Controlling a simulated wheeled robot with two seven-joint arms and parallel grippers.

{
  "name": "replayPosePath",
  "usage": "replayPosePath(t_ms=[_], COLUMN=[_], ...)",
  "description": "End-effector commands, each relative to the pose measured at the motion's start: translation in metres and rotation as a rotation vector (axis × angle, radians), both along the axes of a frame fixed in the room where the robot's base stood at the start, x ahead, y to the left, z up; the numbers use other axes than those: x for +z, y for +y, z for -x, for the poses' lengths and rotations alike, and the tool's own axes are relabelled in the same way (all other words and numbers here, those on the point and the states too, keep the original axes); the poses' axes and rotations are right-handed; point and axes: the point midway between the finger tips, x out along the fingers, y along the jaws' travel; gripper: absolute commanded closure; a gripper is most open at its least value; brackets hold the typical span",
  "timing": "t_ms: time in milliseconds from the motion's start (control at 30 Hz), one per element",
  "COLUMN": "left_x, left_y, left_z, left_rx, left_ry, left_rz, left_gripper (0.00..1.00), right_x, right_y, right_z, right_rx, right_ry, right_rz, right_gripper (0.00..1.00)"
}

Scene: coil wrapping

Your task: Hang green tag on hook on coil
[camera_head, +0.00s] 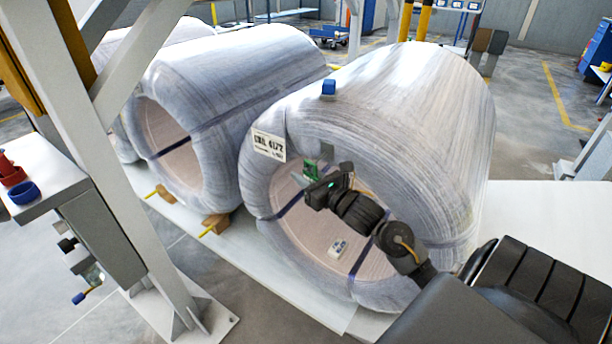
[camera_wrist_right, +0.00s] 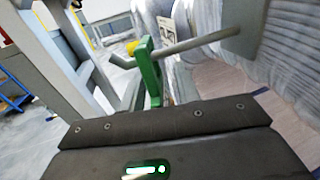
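The large grey-wrapped coil (camera_head: 420,110) lies on its side with its open end facing me. A grey plate (camera_head: 327,151) on its front upper face carries the hook; in the right wrist view this is a rod (camera_wrist_right: 195,43) with a bent-up tip. The green tag (camera_head: 311,170) is upright at the rod, also in the right wrist view (camera_wrist_right: 152,75). The rod crosses its upper part and seems to pass through it. My right gripper (camera_head: 316,188) is just below the tag. Its fingers are hidden, so I cannot tell whether it holds the tag. My left gripper is out of view.
A second wrapped coil (camera_head: 225,85) lies to the left. A white label (camera_head: 269,145) and a blue item (camera_head: 329,88) are on the near coil. A steel post (camera_head: 95,130) and a side table (camera_head: 35,180) with cups stand at left.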

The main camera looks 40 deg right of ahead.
Motion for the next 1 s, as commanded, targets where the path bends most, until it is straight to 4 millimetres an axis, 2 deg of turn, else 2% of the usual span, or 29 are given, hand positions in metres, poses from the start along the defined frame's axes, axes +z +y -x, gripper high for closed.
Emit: replayPosePath(t_ms=[267, 367, 700, 833, 1000], left_x=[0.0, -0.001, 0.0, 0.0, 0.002], left_y=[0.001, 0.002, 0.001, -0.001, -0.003], left_z=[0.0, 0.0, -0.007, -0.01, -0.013], left_rx=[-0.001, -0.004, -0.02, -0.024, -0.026], left_ry=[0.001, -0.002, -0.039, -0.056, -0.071], left_rz=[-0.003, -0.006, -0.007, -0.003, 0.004], left_gripper=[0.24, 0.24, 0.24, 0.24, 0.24], right_x=[-0.001, -0.001, -0.001, -0.001, 0.0], right_y=[0.0, -0.001, -0.002, -0.003, -0.003], right_z=[0.004, 0.017, 0.082, 0.098, 0.107], right_rx=[0.0, 0.0, 0.001, 0.0, 0.0], right_ry=[0.001, 0.002, 0.003, 0.003, 0.0], right_rz=[0.0, 0.002, 0.0, 0.0, 0.0], right_gripper=[0.68, 0.68, 0.68, 0.68, 0.68])
